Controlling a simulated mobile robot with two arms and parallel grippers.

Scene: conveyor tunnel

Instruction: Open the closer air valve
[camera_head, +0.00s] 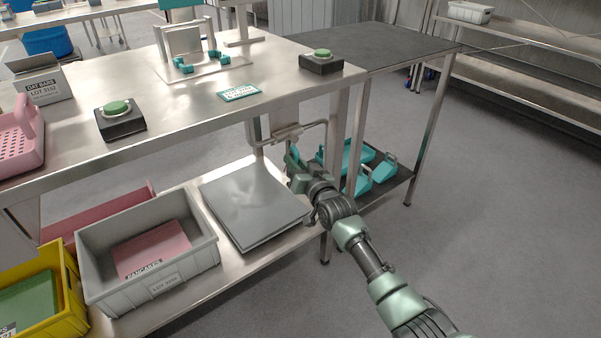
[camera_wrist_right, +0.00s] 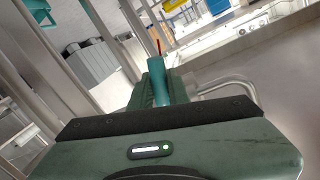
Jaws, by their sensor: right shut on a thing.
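My right gripper (camera_head: 294,160) is beside the steel table's near leg, just below a metal pipe fitting (camera_head: 287,133) under the tabletop edge. In the right wrist view, my gripper (camera_wrist_right: 152,92) is shut on a teal handle (camera_wrist_right: 157,70) with a thin red tip above it; this looks like the air valve's lever. The valve body is mostly hidden behind the fingers and the wrist housing, so its open or closed setting cannot be told. My left gripper is not in view.
The steel table (camera_head: 185,110) carries two green push buttons and a teal-labelled card. On its lower shelf are a grey crate (camera_head: 90,240) and a grey flat panel (camera_head: 252,200). The floor to the right is clear.

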